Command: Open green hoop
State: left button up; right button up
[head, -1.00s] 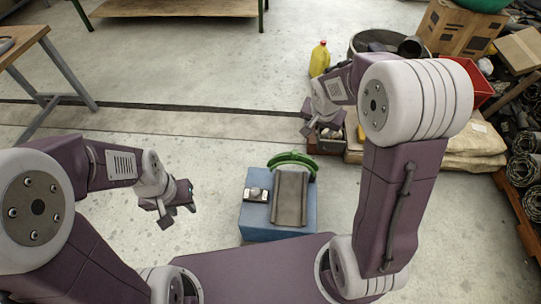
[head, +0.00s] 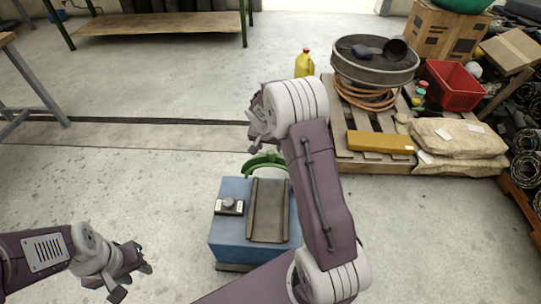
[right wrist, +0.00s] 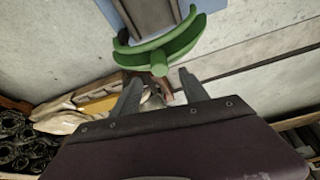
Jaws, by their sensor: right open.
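The green hoop (head: 264,160) stands at the far end of a dark grey channel (head: 268,212) on a blue box (head: 231,238). In the right wrist view the hoop (right wrist: 168,48) shows as curved green bands across the channel's end. My right gripper (right wrist: 161,92) is open and empty, its two fingers apart with the hoop in front of and above them in that picture; I see no contact. My left gripper (head: 133,281) is open and empty, low at the left, away from the box.
A small control panel (head: 229,206) sits on the box left of the channel. A pallet (head: 350,165) with sacks (head: 457,138), a red crate (head: 453,86) and a round pan (head: 375,68) stands at the right. A yellow jug (head: 304,65) stands behind. The floor left of the box is clear.

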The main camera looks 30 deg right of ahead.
aim_at(271, 152)
jog(key=b+x, duration=0.2)
jog(key=x, duration=0.5)
grip_shut()
dwell(1.2)
